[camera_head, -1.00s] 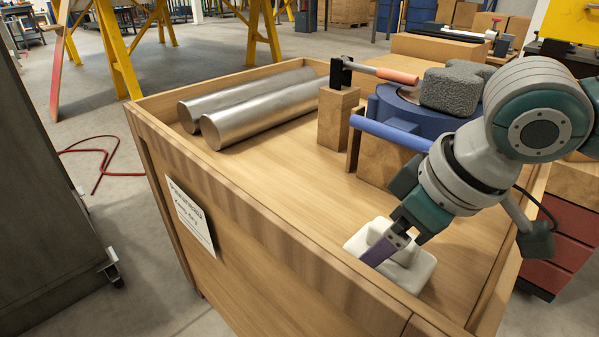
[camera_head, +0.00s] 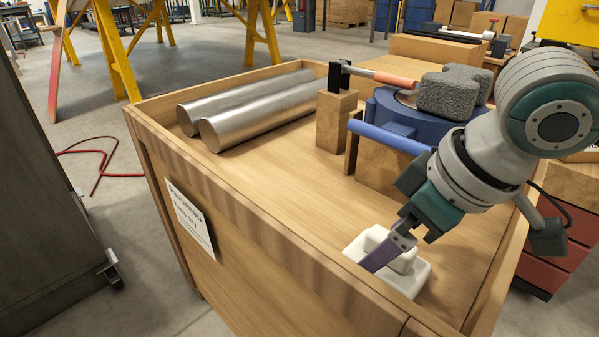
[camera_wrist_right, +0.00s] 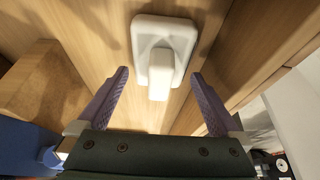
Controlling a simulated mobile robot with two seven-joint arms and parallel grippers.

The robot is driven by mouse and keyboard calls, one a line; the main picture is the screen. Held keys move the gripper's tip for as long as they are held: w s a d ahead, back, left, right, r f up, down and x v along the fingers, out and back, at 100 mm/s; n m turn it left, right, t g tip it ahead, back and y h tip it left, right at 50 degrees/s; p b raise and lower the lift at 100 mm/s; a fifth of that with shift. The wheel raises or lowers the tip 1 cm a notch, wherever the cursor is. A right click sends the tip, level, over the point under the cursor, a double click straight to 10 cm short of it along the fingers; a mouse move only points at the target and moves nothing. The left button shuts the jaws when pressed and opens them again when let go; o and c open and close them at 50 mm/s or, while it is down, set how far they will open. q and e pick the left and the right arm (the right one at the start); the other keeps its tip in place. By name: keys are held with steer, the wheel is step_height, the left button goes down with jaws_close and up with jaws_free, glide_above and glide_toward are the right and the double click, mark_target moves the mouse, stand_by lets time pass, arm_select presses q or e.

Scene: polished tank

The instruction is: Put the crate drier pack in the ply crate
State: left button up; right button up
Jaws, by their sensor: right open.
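A white block-shaped pack with a flat base and a raised grip, which I take for the drier pack (camera_head: 415,277), sits on the floor of the ply crate (camera_head: 265,205), near its front right corner. In the right wrist view the pack (camera_wrist_right: 165,45) is upright, beyond and between the fingertips. My right gripper (camera_head: 380,260) is over the pack. Its two purple fingers (camera_wrist_right: 160,73) are open with a gap on either side of the raised grip. In the head view the near finger hides part of the pack. My left gripper is not in view.
Two metal cylinders (camera_head: 255,118) lie along the crate's back left. A blue round-bodied item (camera_head: 400,118) on wooden blocks, with a grey foam piece (camera_head: 450,95) on it, fills the back right. The crate's middle floor is bare.

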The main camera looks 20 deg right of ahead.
mark_target(412, 275)
steer(key=p+v, duration=0.3)
steer(key=v, duration=0.7)
steer(key=shift+p, duration=0.35)
steer(key=shift+a, duration=0.1)
steer(key=s+a+r+y+p, duration=0.15)
steer(key=a+r+p, duration=0.25)
steer(key=r+p, duration=0.5)
steer(key=s+a+r+h+p, duration=0.1)
steer(key=s+a+r+p, duration=0.3)
steer(key=r+p, duration=0.5)
steer(key=s+d+r+m+h+p, duration=0.25)
steer(key=s+r+p, duration=0.6)
steer(key=p, duration=0.65)
step_height(412, 275, up, 37)
steer(key=w+p, duration=0.2)
steer(key=p, duration=3.2)
steer(key=shift+d+f+g+p, duration=0.15)
steer(key=shift+d+g+p, duration=0.15)
steer(key=shift+d+p, duration=0.1)
steer(key=shift+w, duration=0.15)
